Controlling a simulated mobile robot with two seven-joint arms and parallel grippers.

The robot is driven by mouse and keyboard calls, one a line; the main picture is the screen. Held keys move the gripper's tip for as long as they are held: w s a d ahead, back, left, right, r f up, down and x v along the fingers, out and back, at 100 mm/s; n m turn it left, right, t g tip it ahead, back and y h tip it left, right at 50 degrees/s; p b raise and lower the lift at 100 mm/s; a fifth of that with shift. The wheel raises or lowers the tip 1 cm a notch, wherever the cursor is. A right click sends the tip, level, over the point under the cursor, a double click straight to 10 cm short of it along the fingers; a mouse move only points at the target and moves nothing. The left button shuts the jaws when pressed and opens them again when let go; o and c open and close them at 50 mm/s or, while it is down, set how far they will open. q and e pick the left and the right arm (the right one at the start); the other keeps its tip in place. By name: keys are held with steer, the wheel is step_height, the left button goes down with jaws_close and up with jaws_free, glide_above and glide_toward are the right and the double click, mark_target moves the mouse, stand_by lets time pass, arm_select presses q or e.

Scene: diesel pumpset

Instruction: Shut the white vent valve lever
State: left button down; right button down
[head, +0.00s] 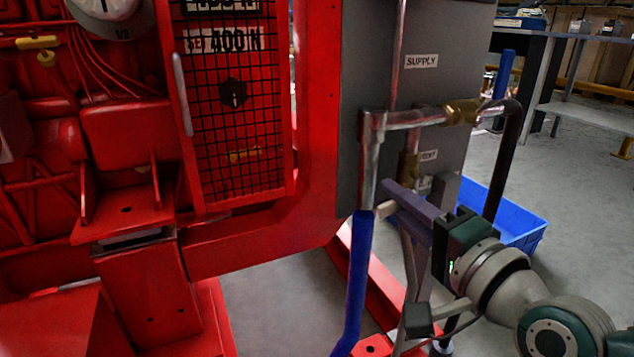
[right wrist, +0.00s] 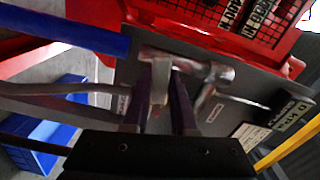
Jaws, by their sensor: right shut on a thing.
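The white vent valve lever (right wrist: 160,80) shows in the right wrist view as a pale bar between my two purple fingers. In the head view only a small pale end (head: 385,209) shows beside the fingertips. My right gripper (head: 391,199) reaches in from the lower right and is shut on this lever; it also shows in the right wrist view (right wrist: 157,86). A brass valve body (head: 409,166) sits just above and behind the fingers, near a partly hidden label (head: 428,155) on the grey panel. The rest of the lever is hidden by the gripper. My left gripper is out of view.
Steel piping (head: 412,119) with a brass fitting (head: 461,112) crosses the grey panel (head: 452,75). A blue hose (head: 357,285) hangs left of my gripper. A blue crate (head: 521,233) stands on the floor behind it. The red pumpset frame (head: 260,246) fills the left.

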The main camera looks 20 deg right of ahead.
steer(key=shift+r+m, duration=0.5)
steer(key=shift+m, duration=0.4)
steer(key=c, duration=0.7)
jaws_free()
steer(key=shift+s+p, duration=0.3)
steer(key=shift+p, duration=0.1)
steer(key=s, duration=0.3)
steer(key=s+p, duration=0.1)
steer(key=s, duration=0.2)
steer(key=s+p, duration=0.1)
steer(key=s, duration=0.2)
steer(key=shift+s+d, duration=0.2)
steer(key=shift+d, duration=0.15)
steer(key=shift+p, duration=0.3)
